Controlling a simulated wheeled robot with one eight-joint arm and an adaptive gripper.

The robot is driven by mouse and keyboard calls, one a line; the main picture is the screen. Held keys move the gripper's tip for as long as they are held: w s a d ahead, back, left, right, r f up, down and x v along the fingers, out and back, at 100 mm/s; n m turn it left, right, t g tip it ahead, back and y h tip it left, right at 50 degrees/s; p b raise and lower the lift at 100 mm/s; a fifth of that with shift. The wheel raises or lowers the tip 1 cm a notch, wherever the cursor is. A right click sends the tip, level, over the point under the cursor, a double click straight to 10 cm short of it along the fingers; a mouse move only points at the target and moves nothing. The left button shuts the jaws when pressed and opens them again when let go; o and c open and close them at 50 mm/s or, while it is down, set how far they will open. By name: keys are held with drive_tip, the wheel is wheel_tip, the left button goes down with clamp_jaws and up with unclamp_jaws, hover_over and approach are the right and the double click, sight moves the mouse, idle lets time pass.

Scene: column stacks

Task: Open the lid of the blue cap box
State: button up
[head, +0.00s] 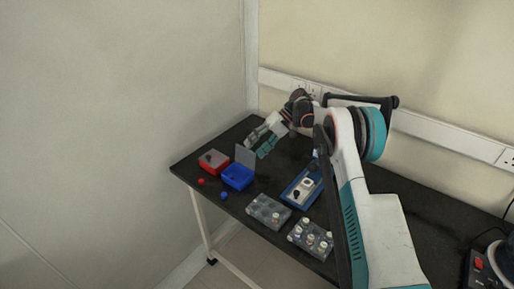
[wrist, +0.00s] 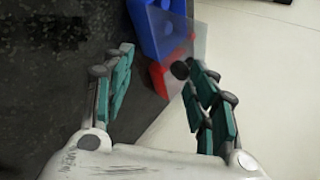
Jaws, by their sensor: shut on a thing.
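The blue cap box (head: 238,178) stands near the table's left end, and part of it shows at the top of the wrist view (wrist: 160,25). Its clear lid (head: 245,156) is raised steeply at the back, and the box is open on top. In the wrist view the lid (wrist: 190,38) is a see-through sheet with a dark round knob (wrist: 180,70). My gripper (head: 261,142) is just above and right of the lid. The exact contact is hard to see.
A red cap (head: 201,181) and a blue cap (head: 224,195) lie in front. A blue tray (head: 301,187) and two racks, one with several vials (head: 310,239), stand to the right.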

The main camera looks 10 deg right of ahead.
drive_tip(key=v, duration=1.1)
drive_tip(key=shift+d+r, duration=0.2)
drive_tip(key=shift+d, duration=0.1)
drive_tip(key=s+a+r+m+t+h, duration=0.1)
drive_tip(key=s+r, duration=0.2)
drive_tip(key=r, duration=0.3)
drive_tip(key=s+a+r+t+h, duration=0.1)
drive_tip(key=s+r+t, duration=0.15)
drive_tip(key=r, duration=0.35)
drive_tip(key=s+r+m+t+h, duration=0.1)
drive_tip(key=s+r+h, duration=0.1)
drive_tip(key=s+r, duration=0.35)
drive_tip(key=s+r+t+h, duration=0.1)
drive_tip(key=s+r, duration=0.1)
drive_tip(key=s, duration=0.6)
drive_tip(key=s+d+f+t+h, duration=0.1)
drive_tip(key=s+f, duration=0.1)
drive_tip(key=s, duration=0.7)
drive_tip(key=s+d+f+t+h, duration=0.1)
drive_tip(key=s+f+t+h, duration=0.1)
drive_tip(key=s, duration=0.7)
drive_tip(key=s+d+f+t+h, duration=0.1)
drive_tip(key=s+f, duration=0.3)
drive_tip(key=s, duration=0.5)
drive_tip(key=shift+s+d+f+t, duration=0.25)
drive_tip(key=shift+d+t, duration=0.1)
drive_tip(key=shift+d, duration=0.05)
